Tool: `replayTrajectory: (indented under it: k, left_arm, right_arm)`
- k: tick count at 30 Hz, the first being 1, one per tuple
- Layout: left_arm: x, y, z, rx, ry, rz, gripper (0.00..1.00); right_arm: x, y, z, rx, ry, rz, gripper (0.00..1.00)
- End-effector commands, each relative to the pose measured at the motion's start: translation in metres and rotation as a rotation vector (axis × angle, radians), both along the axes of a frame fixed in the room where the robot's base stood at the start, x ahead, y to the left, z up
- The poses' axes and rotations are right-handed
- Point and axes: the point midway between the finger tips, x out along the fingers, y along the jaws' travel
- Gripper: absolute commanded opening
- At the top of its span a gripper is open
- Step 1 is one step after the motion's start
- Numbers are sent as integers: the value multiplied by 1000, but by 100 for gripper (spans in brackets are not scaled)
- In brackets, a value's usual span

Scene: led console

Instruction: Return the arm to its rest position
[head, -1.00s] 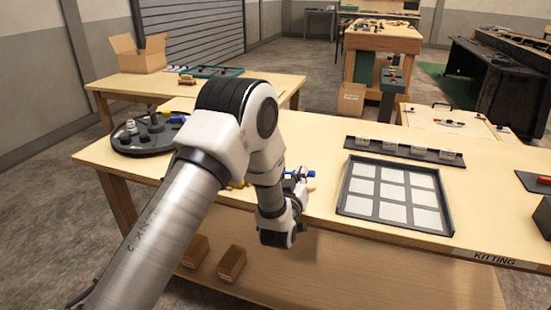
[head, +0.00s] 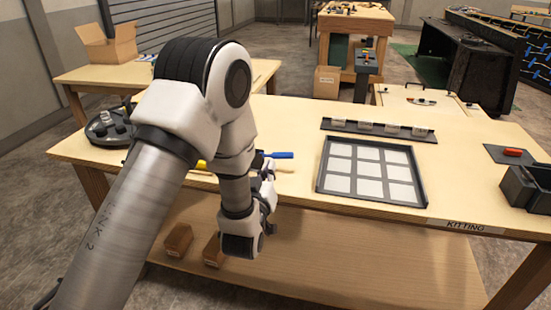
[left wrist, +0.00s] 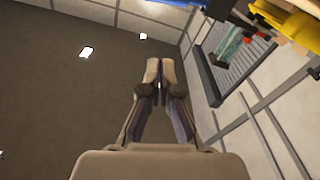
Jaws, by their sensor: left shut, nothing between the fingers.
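My left arm comes in from the left in the head view and bends down at the front edge of the kitting table (head: 300,186). My left gripper (head: 268,180) is small and partly hidden behind its own wrist there, close to a blue-handled tool (head: 277,155). In the left wrist view the left gripper (left wrist: 160,68) has its two fingers together with nothing between them. Behind it are the ceiling and wall of the room. My right gripper is in neither view.
A dark tray with white squares (head: 324,188) lies right of my arm. Behind it is a dark strip (head: 378,129) with labels. A round dark holder (head: 100,134) stands at the left. Dark bins (head: 528,186) stand at the right edge. Brown boxes (head: 178,238) sit on the lower shelf.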

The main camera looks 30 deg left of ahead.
Motion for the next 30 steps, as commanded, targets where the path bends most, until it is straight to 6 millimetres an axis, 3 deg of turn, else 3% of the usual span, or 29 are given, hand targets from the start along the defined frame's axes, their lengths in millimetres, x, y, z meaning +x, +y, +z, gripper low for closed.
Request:
replayTrajectory:
  k: [8,11,14,17,18,20,21,24,27,30]
  left_arm:
    - [-6,-1,-7,0,17,1,0]
    - [-17,-1,-43,0,105,1,0]
    - [-49,-4,-108,-11,293,-17,0]
    - [-101,-13,-183,-27,579,-57,0]
    - [-126,-18,-209,-33,702,-78,0]
    - [-168,-25,-245,-38,890,-115,0]
    - [-198,-30,-264,-40,1017,-143,0]
    - [-270,-42,-294,-42,1309,-229,0]
    - [-321,-52,-302,-33,1536,-324,0]
    - [-343,-55,-303,-21,1639,-376,0]
  right_arm:
    - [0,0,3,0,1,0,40]
    - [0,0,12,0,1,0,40]
    - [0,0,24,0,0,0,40]
    - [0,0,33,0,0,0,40]
    - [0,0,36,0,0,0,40]
    - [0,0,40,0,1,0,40]
    - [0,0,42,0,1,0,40]
    - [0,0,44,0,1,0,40]
    - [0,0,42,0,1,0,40]
    - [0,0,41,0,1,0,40]
